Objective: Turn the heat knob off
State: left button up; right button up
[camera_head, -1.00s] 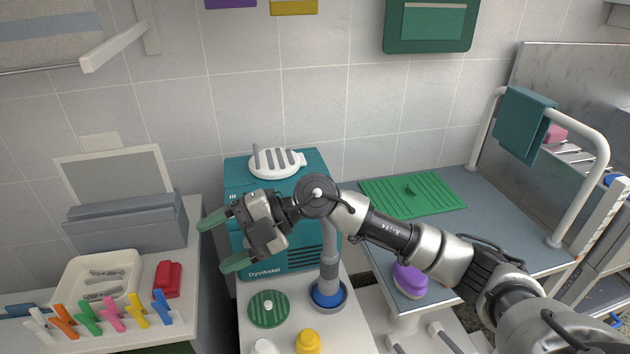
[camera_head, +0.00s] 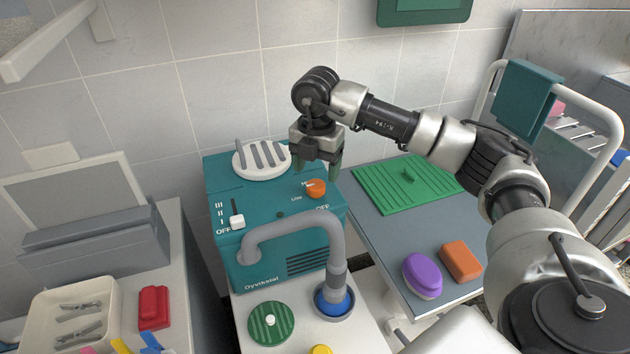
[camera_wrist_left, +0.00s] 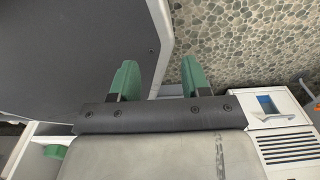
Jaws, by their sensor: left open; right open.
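The orange heat knob (camera_head: 316,188) sits on the sloped top of the teal machine (camera_head: 262,205). Labels including "OFF" at its lower right surround it; which mark it points to is too small to tell. My right gripper (camera_head: 318,171) is open, pointing down just above and behind the knob in the head view, with green fingertips; I cannot tell whether they touch it. A white slider switch (camera_head: 237,221) with its own "OFF" label is on the left of the same panel. My left gripper (camera_wrist_left: 158,80) is open and empty in the left wrist view, above the floor.
A grey hose (camera_head: 295,225) arches in front of the machine to a blue-ended nozzle. A white slotted piece (camera_head: 262,160) stands on the machine's top. A green ribbed mat (camera_head: 408,184), purple brush (camera_head: 422,275) and orange block (camera_head: 461,262) lie on the right table.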

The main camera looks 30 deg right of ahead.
aim_at(316, 184)
notch_tip(316, 184, down, 5)
jog(key=shift+r, duration=0.2)
jog(key=shift+c, duration=0.2)
jog(key=c, duration=0.9)
pick_arm(q)
jog(key=shift+w+r, duration=0.1)
jog(key=shift+w, duration=0.9)
